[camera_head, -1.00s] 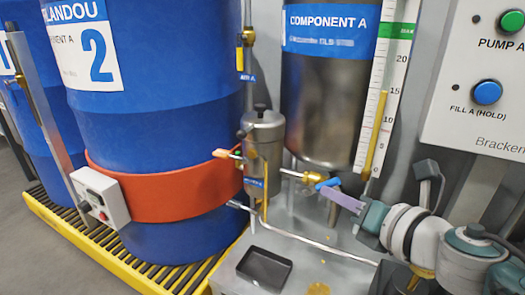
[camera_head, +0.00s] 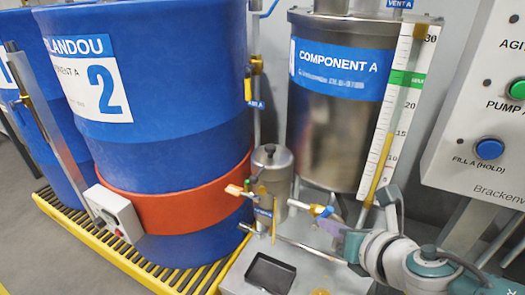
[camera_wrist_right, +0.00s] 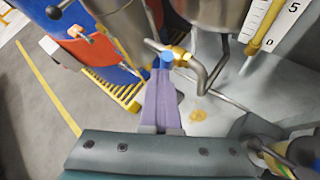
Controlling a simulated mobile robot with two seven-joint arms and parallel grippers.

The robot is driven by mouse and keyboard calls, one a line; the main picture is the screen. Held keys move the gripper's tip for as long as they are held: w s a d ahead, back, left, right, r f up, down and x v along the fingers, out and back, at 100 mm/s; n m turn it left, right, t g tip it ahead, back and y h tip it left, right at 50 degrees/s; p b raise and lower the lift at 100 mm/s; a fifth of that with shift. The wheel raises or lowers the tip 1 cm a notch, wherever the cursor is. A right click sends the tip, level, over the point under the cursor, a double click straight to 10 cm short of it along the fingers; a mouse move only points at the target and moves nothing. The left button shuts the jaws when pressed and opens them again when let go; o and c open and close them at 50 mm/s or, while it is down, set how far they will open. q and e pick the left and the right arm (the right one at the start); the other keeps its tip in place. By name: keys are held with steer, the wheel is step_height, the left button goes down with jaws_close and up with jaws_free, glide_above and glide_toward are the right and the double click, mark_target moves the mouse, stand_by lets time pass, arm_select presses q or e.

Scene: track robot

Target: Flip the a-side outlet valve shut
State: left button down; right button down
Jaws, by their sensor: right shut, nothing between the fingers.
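The outlet valve is a brass body (camera_head: 313,208) with a blue lever (camera_head: 326,211), on the pipe below the steel Component A tank (camera_head: 335,120). In the right wrist view, the brass body (camera_wrist_right: 181,56) lies just right of the blue lever (camera_wrist_right: 167,57). My right gripper (camera_head: 328,226) has purple fingers and is shut and empty. Its fingertips (camera_wrist_right: 162,72) are right at the blue lever; I cannot tell if they touch it. The fingers hide part of the lever. My left gripper is not in view.
A small grey canister (camera_head: 272,165) with its own valve stands left of the outlet pipe. A black tray (camera_head: 270,273) sits on the grey base. Blue drums (camera_head: 165,150) stand at left. A gauge strip (camera_head: 397,110) and a button panel (camera_head: 490,120) are at right.

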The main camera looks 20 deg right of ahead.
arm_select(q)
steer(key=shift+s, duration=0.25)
arm_select(e)
steer(key=shift+w+r, duration=0.15)
steer(key=shift+r, duration=0.05)
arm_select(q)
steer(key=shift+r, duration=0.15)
arm_select(e)
steer(key=shift+r, duration=0.1)
arm_select(q)
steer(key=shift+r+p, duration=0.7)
steer(key=shift+p, duration=0.15)
arm_select(e)
steer(key=shift+r, duration=0.75)
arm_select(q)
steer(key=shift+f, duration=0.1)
arm_select(e)
steer(key=shift+f, duration=0.1)
